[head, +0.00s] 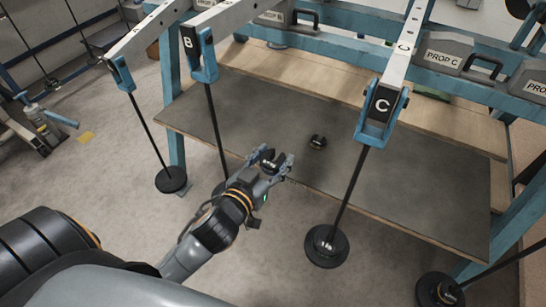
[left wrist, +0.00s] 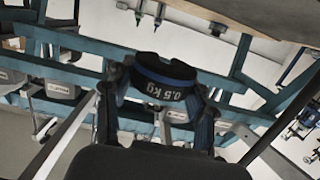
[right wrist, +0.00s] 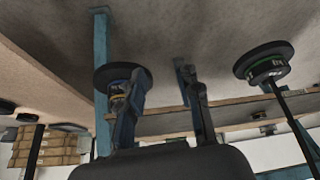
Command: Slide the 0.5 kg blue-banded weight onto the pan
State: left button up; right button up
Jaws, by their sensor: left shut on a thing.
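The 0.5 kg blue-banded weight (left wrist: 165,80) is dark with a blue rim and its label faces the left wrist camera. My left gripper (head: 272,162) is shut on this weight (head: 267,156), holding it above the floor near the front edge of the grey shelf. Hanging pans on rods are at lever A (head: 171,180), lever C (head: 325,246) and bottom right (head: 440,290). The B rod (head: 215,130) runs down behind my left arm, which mostly hides its pan. My right gripper (right wrist: 165,92) is open, its fingers apart, and out of the head view.
Another small dark weight (head: 317,142) stands on the grey shelf (head: 400,190). Weights with a green band (right wrist: 268,68) and a yellowish band (right wrist: 117,88) sit on pans in the right wrist view. Blue frame posts and hanging rods crowd the space around my left arm.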

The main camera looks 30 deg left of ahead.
jog(key=s+g+p, duration=0.1)
jog(key=s+d+g+p, duration=0.1)
jog(key=s, duration=0.1)
jog(key=shift+r+p, duration=0.1)
jog(key=shift+p, duration=0.25)
dwell(0.3)
dwell(0.5)
